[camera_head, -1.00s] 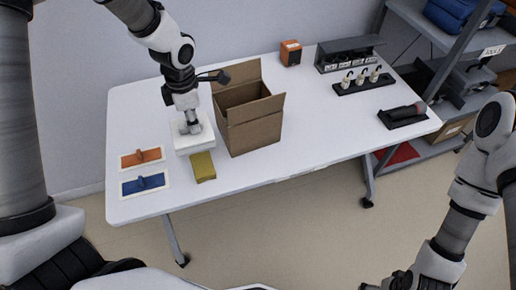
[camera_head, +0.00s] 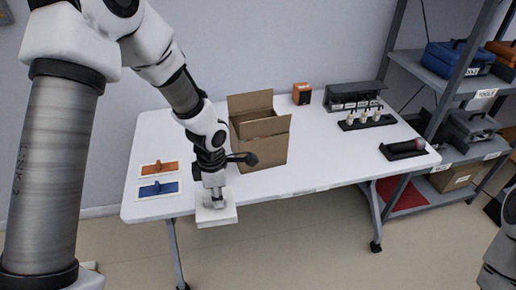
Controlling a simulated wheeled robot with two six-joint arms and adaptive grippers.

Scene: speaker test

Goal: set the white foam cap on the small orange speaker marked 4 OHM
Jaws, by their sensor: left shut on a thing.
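The white foam cap (camera_head: 228,215) is a flat pale block held by my left gripper (camera_head: 215,203), whose fingers are shut on its top. In the head view it overlaps the table's front edge, and its height above the table is hard to tell. A small orange speaker (camera_head: 301,90) with a dark front stands at the back of the table, behind and right of the carton. Its marking is too small to read. My left gripper is well in front and left of it. My right gripper is out of view; only part of my right arm shows at lower right.
An open cardboard carton (camera_head: 262,150) stands between the cap and the speaker. A grey rack (camera_head: 354,96), a black stand with white pieces (camera_head: 362,120) and a black holder (camera_head: 404,151) are to the right. Orange (camera_head: 159,168) and blue (camera_head: 158,188) floats lie left.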

